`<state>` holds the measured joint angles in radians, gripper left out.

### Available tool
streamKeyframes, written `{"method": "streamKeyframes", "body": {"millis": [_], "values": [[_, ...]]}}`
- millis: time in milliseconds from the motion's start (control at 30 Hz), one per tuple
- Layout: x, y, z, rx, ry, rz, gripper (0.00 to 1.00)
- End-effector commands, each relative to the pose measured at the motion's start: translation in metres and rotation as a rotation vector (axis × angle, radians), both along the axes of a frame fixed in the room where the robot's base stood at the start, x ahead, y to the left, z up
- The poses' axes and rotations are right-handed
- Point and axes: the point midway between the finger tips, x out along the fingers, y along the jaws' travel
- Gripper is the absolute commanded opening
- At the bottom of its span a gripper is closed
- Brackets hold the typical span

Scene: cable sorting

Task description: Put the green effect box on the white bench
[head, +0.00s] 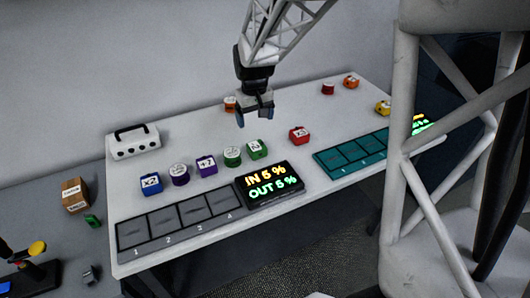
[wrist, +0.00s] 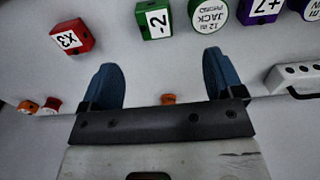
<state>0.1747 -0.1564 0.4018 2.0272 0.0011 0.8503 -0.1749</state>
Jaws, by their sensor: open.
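A green box marked -2 (head: 257,150) stands on the white bench (head: 330,115), between a green cylinder and a red x3 box. It also shows at the top of the wrist view (wrist: 152,20). A small green object (head: 92,221) lies off the bench, on the grey surface at left beside a carton; its label is too small to read. My gripper (head: 255,116) hangs above the middle of the bench, open and empty. In the wrist view its two blue fingers (wrist: 160,78) are apart, with nothing between the tips.
Blue, purple and red boxes, including x3 (head: 299,135), and the green cylinder (head: 232,156) stand along the bench. Numbered slots (head: 160,222), a display (head: 270,185) and a teal panel (head: 350,155) line the front. A white device (head: 134,143) stands at left, a carton (head: 75,195) beyond it.

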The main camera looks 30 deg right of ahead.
Motion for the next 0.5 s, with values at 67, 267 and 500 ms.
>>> {"method": "streamKeyframes", "body": {"millis": [67, 267, 500], "values": [[-0.014, 0.008, 0.014, -0.003, -0.014, 0.001, 0.87], [-0.059, 0.031, 0.048, -0.008, -0.05, -0.001, 0.87], [-0.122, 0.056, 0.082, -0.012, -0.098, -0.007, 0.87]]}}
